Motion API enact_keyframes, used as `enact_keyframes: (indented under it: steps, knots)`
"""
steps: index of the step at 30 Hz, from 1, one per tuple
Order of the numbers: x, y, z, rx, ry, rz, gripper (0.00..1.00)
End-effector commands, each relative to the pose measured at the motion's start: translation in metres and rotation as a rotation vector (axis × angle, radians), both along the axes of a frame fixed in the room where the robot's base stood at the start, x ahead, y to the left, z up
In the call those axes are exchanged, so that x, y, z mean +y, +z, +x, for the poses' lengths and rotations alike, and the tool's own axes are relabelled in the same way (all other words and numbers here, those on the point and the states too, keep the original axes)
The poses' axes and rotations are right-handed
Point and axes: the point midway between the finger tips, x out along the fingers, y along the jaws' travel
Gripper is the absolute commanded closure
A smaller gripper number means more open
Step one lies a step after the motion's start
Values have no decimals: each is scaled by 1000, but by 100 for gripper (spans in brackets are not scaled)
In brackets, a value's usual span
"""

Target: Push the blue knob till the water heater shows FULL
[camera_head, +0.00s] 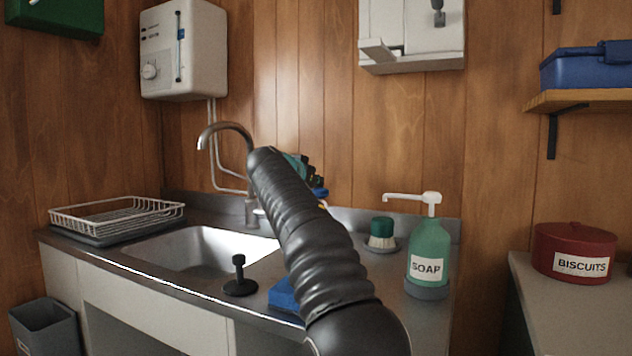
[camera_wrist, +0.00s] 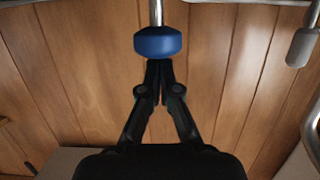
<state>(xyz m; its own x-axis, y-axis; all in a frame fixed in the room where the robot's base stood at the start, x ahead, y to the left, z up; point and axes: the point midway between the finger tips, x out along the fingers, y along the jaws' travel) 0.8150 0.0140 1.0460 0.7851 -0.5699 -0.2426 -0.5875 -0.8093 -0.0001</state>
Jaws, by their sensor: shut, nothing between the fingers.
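The white water heater (camera_head: 205,50) hangs on the wall at the upper left in the head view. Its front carries a round dial and an upright gauge strip with some blue in it; the lettering is too small to read. A blue knob (camera_wrist: 158,43) on a metal rod is at the top middle of the wrist view. My gripper (camera_wrist: 160,68) is shut and empty, its fingertips right at the knob's lower edge in that picture; I cannot tell whether they touch. In the head view my arm hides most of the gripper, and a bit of blue shows beside it.
The sink (camera_head: 190,247) has a curved tap (camera_head: 222,128) beside my arm. A soap bottle (camera_head: 430,245), a green-topped brush (camera_head: 382,228) and a black upright handle (camera_head: 239,275) stand around it. A wire rack (camera_head: 115,217) is left, a biscuit tin (camera_head: 575,250) right.

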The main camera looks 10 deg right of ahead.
Motion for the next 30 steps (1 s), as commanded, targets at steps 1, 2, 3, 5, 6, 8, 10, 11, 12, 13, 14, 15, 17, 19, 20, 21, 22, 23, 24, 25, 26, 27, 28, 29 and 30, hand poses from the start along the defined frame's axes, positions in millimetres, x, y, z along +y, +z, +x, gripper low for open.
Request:
enact_keyframes:
  steps: [1, 2, 3, 5, 6, 8, 10, 11, 12, 13, 14, 15, 17, 19, 20, 21, 22, 23, 24, 25, 26, 27, 28, 29, 30]
  knots:
    - [0, 0, 0, 0, 0, 0, 100]
    - [0, -1, 0, 0, 0, 0, 100]
    - [0, -2, 0, 0, 0, 0, 100]
    - [0, -5, 0, 0, 0, 0, 100]
    - [0, -9, 0, 1, 0, -1, 100]
    - [0, -16, 0, 1, 0, 0, 100]
    - [0, -25, 0, 1, 0, 0, 100]
    - [0, -29, 0, 2, -1, 0, 100]
    - [0, -34, 0, 2, -1, 0, 100]
    - [0, -38, 0, 2, -1, 0, 100]
    - [0, -40, 0, 2, -1, 0, 100]
    - [0, -42, 0, 2, -1, 0, 100]
    - [0, -43, 0, 2, -1, 0, 100]
    - [0, -43, 0, 3, -1, 1, 100]
    - [0, -42, 1, 4, -1, 0, 100]
    - [0, -43, 1, 5, -1, 0, 100]
    - [0, -43, 1, 5, -1, 1, 100]
    - [0, -43, 1, 5, -1, 1, 100]
    - [0, -44, 1, 7, -1, 1, 100]
    - [0, -44, 1, 7, -1, 1, 100]
    - [0, -44, 1, 7, -2, 1, 100]
    - [0, -44, 1, 7, -2, 1, 100]
    - [0, -43, 1, 8, -2, 1, 100]
    - [0, -42, 1, 8, -2, 1, 100]
    - [0, -40, 1, 8, -2, 1, 100]
